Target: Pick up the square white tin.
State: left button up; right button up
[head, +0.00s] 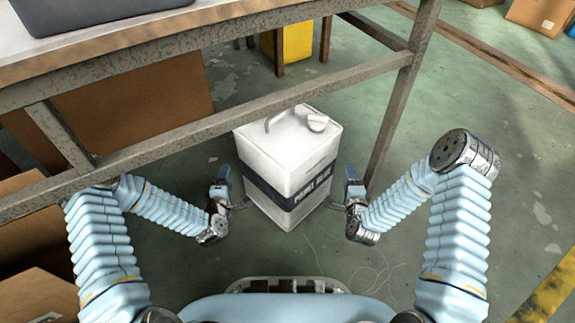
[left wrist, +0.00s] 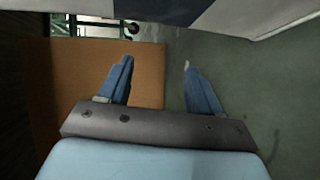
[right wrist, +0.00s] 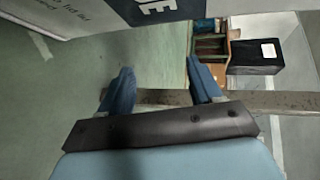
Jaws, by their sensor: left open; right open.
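The square white tin (head: 289,158) is in the middle of the head view, under the metal frame's edge. It is upright, with a dark label band, a top handle and a round cap. My left gripper (head: 226,190) is at its left side and my right gripper (head: 350,190) at its right side, both low near the band. Whether either touches the tin is hard to tell. In the left wrist view the tin (left wrist: 270,14) crosses the top right, beyond the open fingers (left wrist: 157,64). In the right wrist view it (right wrist: 85,14) fills the top left, beyond the open fingers (right wrist: 158,68).
A metal-framed table (head: 215,130) runs across above and behind the tin, its leg to the right. A dark case (head: 90,12) lies on top. Cardboard boxes (head: 130,105) stand at left. A yellow container (head: 290,45) is behind. The floor at right is mostly clear.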

pick_arm(q)
jog(key=d+x, duration=0.1)
jog(key=x, duration=0.6)
jog(key=shift+d, duration=0.25)
pick_arm(e)
jog(key=a+x, duration=0.1)
jog(key=x, duration=0.6)
jog(key=shift+a, duration=0.25)
